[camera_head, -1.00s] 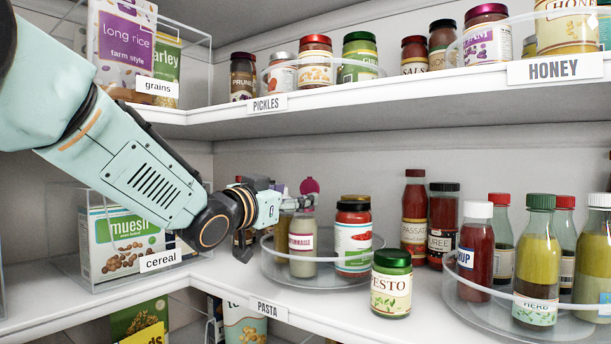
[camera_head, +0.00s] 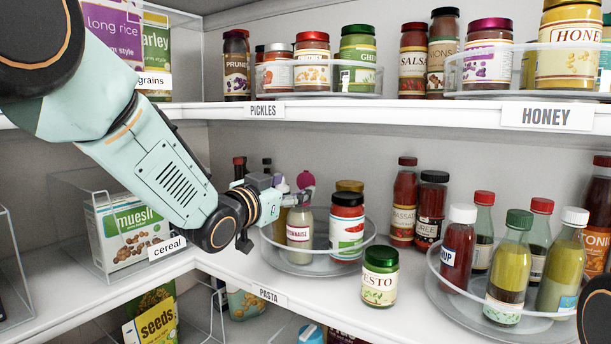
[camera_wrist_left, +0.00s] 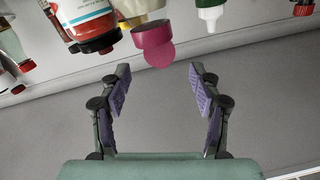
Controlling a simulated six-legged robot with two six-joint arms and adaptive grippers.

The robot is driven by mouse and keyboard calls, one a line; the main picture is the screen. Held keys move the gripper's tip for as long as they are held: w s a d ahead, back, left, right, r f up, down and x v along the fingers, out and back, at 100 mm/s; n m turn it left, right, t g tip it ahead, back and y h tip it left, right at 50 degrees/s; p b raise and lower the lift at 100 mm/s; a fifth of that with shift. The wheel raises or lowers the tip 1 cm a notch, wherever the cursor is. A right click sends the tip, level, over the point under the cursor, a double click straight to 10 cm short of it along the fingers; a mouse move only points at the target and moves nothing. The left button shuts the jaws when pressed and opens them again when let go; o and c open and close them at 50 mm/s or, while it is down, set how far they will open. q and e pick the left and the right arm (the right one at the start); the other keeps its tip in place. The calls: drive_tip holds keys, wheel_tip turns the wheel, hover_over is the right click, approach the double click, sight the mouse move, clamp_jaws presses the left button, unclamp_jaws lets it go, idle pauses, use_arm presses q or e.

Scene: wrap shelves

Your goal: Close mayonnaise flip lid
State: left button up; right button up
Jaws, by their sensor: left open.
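The mayonnaise bottle (camera_head: 299,235) stands upright on the round clear turntable (camera_head: 290,268) on the middle shelf. Its magenta flip lid (camera_head: 305,180) stands open above the bottle's neck; the arm partly covers the area around it. In the left wrist view the magenta cap and its round lid (camera_wrist_left: 160,56) appear at the top centre, beyond the fingertips. My left gripper (camera_head: 297,198) is beside the bottle's top at the left, close to the lid. In the wrist view its two fingers (camera_wrist_left: 160,78) are spread with nothing between them. My right gripper does not show.
A pesto jar (camera_head: 380,276) stands in front of the turntable. Another turntable (camera_head: 450,300) with several bottles is at the right. The upper shelf edge (camera_head: 400,115) runs above, and the cereal bin (camera_head: 75,225) is at the left.

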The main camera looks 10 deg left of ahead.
sight(306, 181)
use_arm(q)
drive_tip(key=p+x, duration=0.1)
drive_tip(key=x, duration=0.5)
drive_tip(key=shift+w+f, duration=0.15)
drive_tip(key=shift+w, duration=0.05)
drive_tip(key=shift+w+d+p, duration=0.15)
drive_tip(key=shift+p, duration=0.2)
drive_tip(key=shift+w, duration=0.15)
drive_tip(key=shift+c, duration=0.2)
